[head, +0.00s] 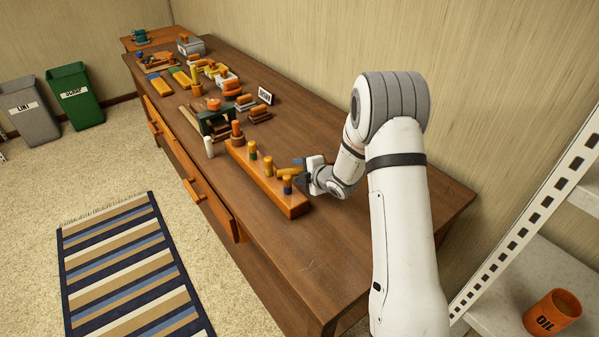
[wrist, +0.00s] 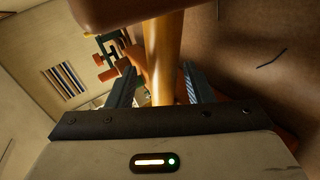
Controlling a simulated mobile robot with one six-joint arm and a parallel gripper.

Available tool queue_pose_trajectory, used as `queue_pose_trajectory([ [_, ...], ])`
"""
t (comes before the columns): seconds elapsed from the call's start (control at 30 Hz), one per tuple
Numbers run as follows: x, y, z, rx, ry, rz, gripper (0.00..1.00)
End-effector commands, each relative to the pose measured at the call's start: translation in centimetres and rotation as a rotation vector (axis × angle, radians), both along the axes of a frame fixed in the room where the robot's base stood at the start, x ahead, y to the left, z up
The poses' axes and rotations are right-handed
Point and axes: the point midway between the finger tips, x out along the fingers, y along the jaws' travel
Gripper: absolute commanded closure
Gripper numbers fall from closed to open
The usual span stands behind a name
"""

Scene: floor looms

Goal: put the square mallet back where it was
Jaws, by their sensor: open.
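My gripper (head: 297,175) is at the near end of a long orange wooden rack (head: 290,205) on the bench. In the wrist view my gripper (wrist: 160,88) is open, with a yellow-orange handle (wrist: 163,50) between its two dark fingers. A brown block-like head (wrist: 130,12) shows at the handle's far end; I cannot tell for sure that it is the square mallet. In the head view an orange top piece (head: 289,171) with a blue part below it stands at that end of the rack, beside my fingers.
A white cylinder (head: 209,147) stands left of the rack. Loose blocks, a dark green stand (head: 214,121) and a small sign (head: 265,95) lie farther back. The bench's near end is clear.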

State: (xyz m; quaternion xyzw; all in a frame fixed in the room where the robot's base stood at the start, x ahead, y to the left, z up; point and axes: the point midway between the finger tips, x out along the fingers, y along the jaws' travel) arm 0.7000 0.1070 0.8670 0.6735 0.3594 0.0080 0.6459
Motion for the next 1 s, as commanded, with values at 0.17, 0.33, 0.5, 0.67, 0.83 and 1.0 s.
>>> queue_pose_trajectory([
  [0.17,0.0,0.0,0.2,0.0,0.0,0.0,0.53],
  [0.33,0.0,-0.1,1.3,0.0,0.0,-0.001,0.53],
  [0.5,-2.4,-1.8,2.4,0.0,-0.002,-0.004,0.53],
  [0.67,-5.1,-3.6,4.1,-0.001,-0.002,-0.005,0.53],
  [0.83,-7.3,-5.1,5.5,0.0,-0.002,-0.004,0.53],
  [1.0,-8.6,-5.9,6.2,0.0,-0.002,-0.003,0.53],
])
